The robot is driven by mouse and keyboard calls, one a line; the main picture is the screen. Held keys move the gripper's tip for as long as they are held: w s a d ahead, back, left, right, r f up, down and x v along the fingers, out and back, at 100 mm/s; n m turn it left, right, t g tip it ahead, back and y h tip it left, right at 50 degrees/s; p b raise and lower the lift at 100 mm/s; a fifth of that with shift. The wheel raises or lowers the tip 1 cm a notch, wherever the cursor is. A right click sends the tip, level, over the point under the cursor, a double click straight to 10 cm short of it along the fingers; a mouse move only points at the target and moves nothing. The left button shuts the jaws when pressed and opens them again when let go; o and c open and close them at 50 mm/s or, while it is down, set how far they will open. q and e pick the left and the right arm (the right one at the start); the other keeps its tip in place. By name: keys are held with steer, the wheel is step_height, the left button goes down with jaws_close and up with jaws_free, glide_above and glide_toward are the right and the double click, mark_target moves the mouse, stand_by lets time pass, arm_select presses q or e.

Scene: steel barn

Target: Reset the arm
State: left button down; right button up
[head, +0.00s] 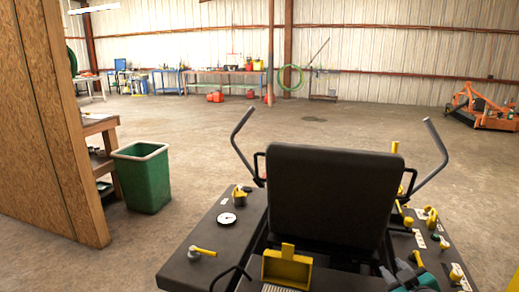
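What looks like my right gripper (404,272), dark with teal parts, shows at the bottom edge, right of centre. It is just behind the black seat of a riding machine. The frame cuts it off, and I cannot tell whether its fingers are open or shut. I see nothing held in it. My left gripper is not in view.
The riding machine's black seat (335,195) and its side decks with yellow knobs fill the near centre. Grey levers rise on both sides. A green bin (143,180) and a wooden partition (48,120) stand left. An orange implement (482,108) is far right. Open concrete floor lies beyond.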

steer(key=s+a+f+m+g+y, duration=0.1)
steer(key=s+a+f, duration=0.3)
steer(key=s, duration=0.4)
steer(key=s+a+f+g, duration=0.1)
steer(key=s+a+f, duration=0.3)
steer(key=s+a, duration=0.2)
steer(key=s+a+f+m+g+y, duration=0.1)
steer(key=s+a+f, duration=0.3)
steer(key=s, duration=0.6)
steer(key=shift+s+a+f+m+g+y, duration=0.3)
steer(key=shift+s+a+f+g, duration=0.15)
steer(key=shift+a, duration=0.6)
